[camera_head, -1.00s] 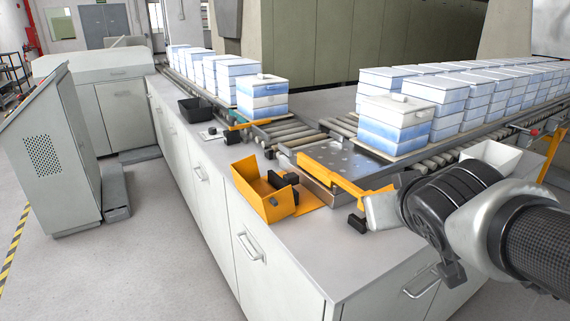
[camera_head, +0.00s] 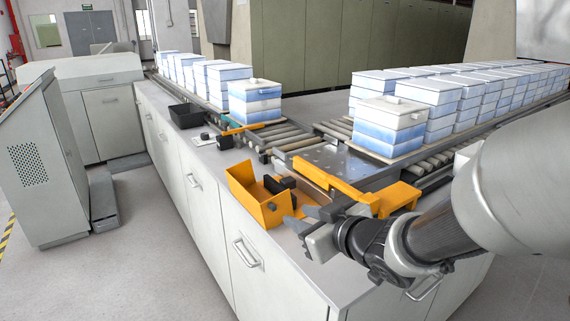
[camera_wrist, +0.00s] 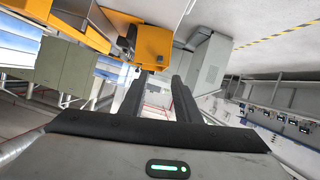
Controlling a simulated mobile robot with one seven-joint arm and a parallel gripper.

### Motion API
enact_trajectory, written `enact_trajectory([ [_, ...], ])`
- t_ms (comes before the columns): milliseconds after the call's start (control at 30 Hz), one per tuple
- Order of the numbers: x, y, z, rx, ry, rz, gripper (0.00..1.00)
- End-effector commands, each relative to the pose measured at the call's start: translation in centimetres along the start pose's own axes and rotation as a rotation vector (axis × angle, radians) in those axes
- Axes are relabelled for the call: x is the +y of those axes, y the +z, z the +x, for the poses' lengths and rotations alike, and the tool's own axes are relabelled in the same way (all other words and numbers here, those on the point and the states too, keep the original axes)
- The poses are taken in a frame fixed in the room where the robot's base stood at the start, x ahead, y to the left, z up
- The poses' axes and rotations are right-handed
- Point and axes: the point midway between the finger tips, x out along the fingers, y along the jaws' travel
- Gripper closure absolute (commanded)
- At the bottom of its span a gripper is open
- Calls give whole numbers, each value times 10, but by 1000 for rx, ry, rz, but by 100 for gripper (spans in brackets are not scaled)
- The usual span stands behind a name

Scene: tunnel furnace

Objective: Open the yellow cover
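The yellow cover (camera_head: 255,198) is an angular box-like piece on the front edge of the grey counter. It has a small dark knob on its near side, and black parts show beside it. In the wrist view the yellow cover (camera_wrist: 155,46) is beyond my fingertips, slightly left of centre. My gripper (camera_head: 300,216) is just to the right of the cover in the head view, low over the counter edge. In the wrist view its two dark fingers (camera_wrist: 158,82) are apart with nothing between them. I cannot tell whether a finger touches the cover.
A yellow bracket (camera_head: 370,192) stands right of the cover, close behind my wrist. A metal plate and rollers (camera_head: 292,137) lie behind it. Stacks of blue-white boxes (camera_head: 390,125) stand on the conveyor. A black tray (camera_head: 185,115) is farther left on the counter. Floor at left front is clear.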

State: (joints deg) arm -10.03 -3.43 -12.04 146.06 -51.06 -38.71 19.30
Motion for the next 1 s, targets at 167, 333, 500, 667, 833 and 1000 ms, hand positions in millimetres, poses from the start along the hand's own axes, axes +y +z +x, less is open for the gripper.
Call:
enact_trajectory([
  [167, -2, 5, 41, -2, -2, -3, 70],
  [333, -1, 4, 76, -2, 0, -2, 70],
  [500, 0, 2, 103, -1, 1, -2, 70],
  [667, 0, 1, 115, 0, 1, -1, 70],
  [833, 0, 1, 119, 0, 2, -1, 70],
  [1000, 0, 0, 118, -1, 2, -1, 70],
])
